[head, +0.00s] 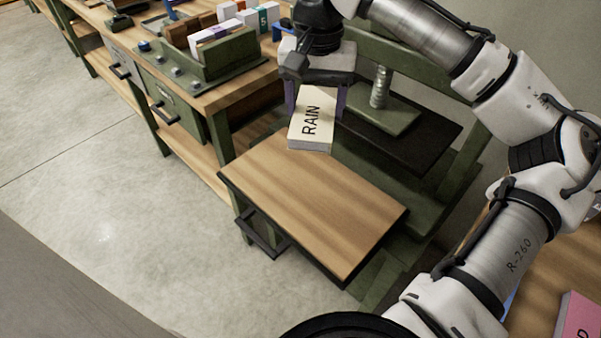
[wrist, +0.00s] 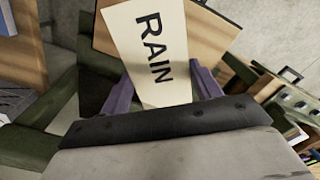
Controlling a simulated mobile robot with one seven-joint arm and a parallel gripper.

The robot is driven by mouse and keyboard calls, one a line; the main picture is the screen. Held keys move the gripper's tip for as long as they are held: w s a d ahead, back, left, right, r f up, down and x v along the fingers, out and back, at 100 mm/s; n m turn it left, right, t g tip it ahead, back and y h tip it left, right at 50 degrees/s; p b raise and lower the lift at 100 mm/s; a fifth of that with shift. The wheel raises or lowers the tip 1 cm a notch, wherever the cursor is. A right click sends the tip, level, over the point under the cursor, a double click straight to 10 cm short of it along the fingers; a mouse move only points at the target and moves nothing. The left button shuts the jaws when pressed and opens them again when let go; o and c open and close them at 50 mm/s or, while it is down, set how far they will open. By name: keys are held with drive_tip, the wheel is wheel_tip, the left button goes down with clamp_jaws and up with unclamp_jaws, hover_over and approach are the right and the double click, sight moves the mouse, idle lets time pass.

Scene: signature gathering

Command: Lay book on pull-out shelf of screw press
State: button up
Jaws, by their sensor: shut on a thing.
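The book (head: 313,122) is cream with "RAIN" on its cover. My gripper (head: 316,102) is shut on it, with a purple finger on each side. In the wrist view the book (wrist: 155,45) sticks out from between the purple fingers. The screw press (head: 385,120) is green with a metal screw and stands behind the book. Its wooden pull-out shelf (head: 310,205) is extended toward the front and is bare. The book is held over the shelf's back edge, and I cannot tell the exact gap below it. Part of the book is hidden by my gripper.
A workbench (head: 225,95) at the left carries a green rack (head: 225,55) with several small books. A dark handle (head: 263,235) sits on the shelf's front left side. A pink book (head: 578,315) lies at the lower right. The floor at left is clear.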

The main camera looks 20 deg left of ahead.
sight(313, 100)
drive_tip(key=m, duration=0.2)
drive_tip(key=w+a+f+m, duration=0.1)
drive_tip(key=w+f+m, duration=0.1)
drive_tip(key=m, duration=0.1)
drive_tip(key=shift+w+a+f+m, duration=0.1)
drive_tip(key=shift+a+f+m, duration=0.1)
drive_tip(key=shift+m, duration=0.1)
drive_tip(key=shift+w+d+f+m, duration=0.1)
drive_tip(key=shift+w+f+m, duration=0.3)
drive_tip(key=shift+m, duration=0.3)
wheel_tip(313, 100, down, 20)
drive_tip(key=p, duration=0.2)
drive_tip(key=shift+p, duration=0.4)
drive_tip(key=shift+f, duration=0.15)
drive_tip(key=o, duration=1.1)
wheel_tip(313, 100, up, 12)
drive_tip(key=shift+s+r+b, duration=0.1)
drive_tip(key=shift+r+b, duration=0.1)
drive_tip(key=shift+b, duration=0.55)
